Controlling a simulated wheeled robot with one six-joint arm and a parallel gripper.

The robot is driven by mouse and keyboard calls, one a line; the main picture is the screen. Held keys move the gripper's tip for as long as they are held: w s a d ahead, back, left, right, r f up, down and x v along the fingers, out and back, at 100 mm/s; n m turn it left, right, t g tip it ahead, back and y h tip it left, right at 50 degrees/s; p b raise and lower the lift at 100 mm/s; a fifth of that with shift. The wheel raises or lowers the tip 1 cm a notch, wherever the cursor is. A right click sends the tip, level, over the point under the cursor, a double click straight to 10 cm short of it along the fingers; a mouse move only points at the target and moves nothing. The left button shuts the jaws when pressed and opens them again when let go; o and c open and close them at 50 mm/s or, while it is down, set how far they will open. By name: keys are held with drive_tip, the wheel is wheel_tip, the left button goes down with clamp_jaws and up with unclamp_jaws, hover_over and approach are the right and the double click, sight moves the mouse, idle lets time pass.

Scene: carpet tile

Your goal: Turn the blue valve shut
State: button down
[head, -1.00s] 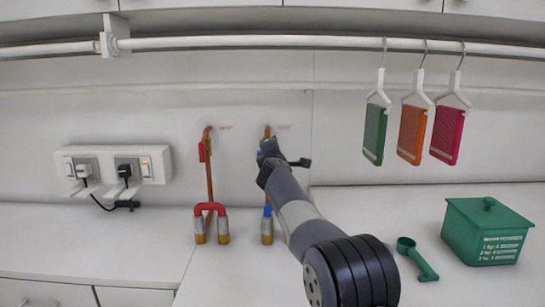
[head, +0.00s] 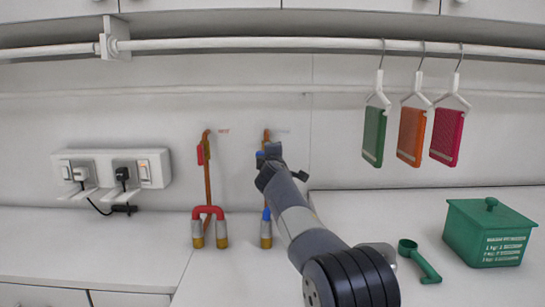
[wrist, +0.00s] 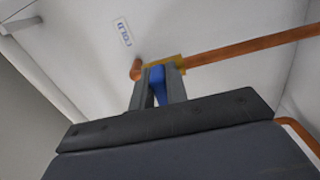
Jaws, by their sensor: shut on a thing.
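The blue valve's handle (wrist: 157,80) is between the two fingers of my gripper (wrist: 159,88) in the wrist view. The fingers are shut on it. Its brass body (wrist: 180,63) sits on a copper pipe (wrist: 245,46), and the handle appears to stand across the pipe's line there. In the head view my gripper (head: 270,152) is at the upper part of the right-hand copper pipe (head: 266,190). Only a small blue bit of the handle (head: 259,155) shows beside it; the rest is hidden.
A red valve handle (head: 201,154) is on the left pipe, close by. Below are a red hose bend (head: 208,209) and a blue fitting (head: 266,214). Sockets with plugs (head: 112,169) are left. A green box (head: 490,232) and scoop (head: 420,262) lie right, under hanging cards (head: 411,135).

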drive_tip(key=shift+f, duration=0.1)
drive_tip(key=c, duration=1.4)
unclamp_jaws()
drive_tip(key=s+b, duration=0.5)
drive_tip(key=s, duration=0.5)
drive_tip(key=shift+s+b, duration=0.35)
drive_tip(key=shift+s, duration=0.05)
drive_tip(key=shift+w+p, duration=2.85)
drive_tip(key=shift+w, duration=2.55)
